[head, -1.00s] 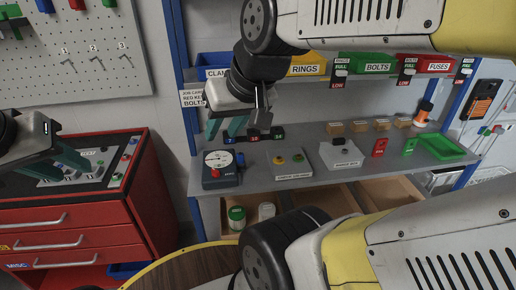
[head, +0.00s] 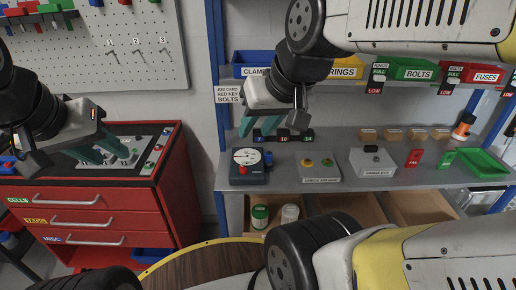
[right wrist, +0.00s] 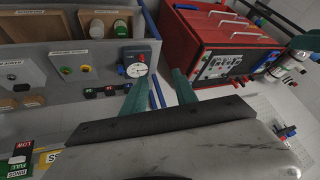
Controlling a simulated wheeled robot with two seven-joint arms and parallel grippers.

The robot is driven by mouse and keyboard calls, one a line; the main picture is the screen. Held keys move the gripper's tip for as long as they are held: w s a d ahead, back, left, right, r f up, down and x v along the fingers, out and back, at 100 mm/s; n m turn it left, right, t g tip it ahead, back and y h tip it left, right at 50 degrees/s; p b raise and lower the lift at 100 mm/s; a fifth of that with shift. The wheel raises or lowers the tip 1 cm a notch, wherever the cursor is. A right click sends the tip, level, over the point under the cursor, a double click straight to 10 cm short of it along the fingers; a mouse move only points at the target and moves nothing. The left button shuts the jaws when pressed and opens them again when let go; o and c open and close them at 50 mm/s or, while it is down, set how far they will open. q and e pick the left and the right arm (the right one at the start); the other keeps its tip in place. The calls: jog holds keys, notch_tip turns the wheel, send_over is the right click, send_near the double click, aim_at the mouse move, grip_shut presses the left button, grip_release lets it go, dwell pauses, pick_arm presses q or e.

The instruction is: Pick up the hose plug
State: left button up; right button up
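I cannot single out the hose plug with certainty. A small blue part (head: 268,159) sits at the right side of the dark gauge box (head: 249,168) on the grey bench. The gauge box also shows in the right wrist view (right wrist: 136,61), with blue parts at its side. My right gripper (head: 252,135) is open and empty above and behind the gauge box; its two teal fingers also stand apart in the right wrist view (right wrist: 160,85). My left gripper (head: 108,155) is open, its teal fingers apart over the panel on top of the red cabinet (head: 95,222).
Boxes with buttons (head: 319,168) and a grey block (head: 372,162) stand right of the gauge box. A green tray (head: 484,162) lies at the bench's right end. Labelled bins (head: 410,69) fill the shelf above. A round wooden table (head: 205,268) is in front.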

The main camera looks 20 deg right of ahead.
dwell(0.3)
jog(key=o, duration=0.3)
jog(key=shift+w, duration=0.2)
jog(key=m+g+h, duration=0.2)
jog(key=m+g, duration=0.4)
jog(key=m, duration=1.6)
send_over(269, 153)
notch_tip(269, 153, down, 23)
jog(key=shift+w+f, duration=0.1)
jog(key=shift+f, duration=0.1)
jog(key=f, duration=0.8)
jog(key=shift+s, duration=0.25)
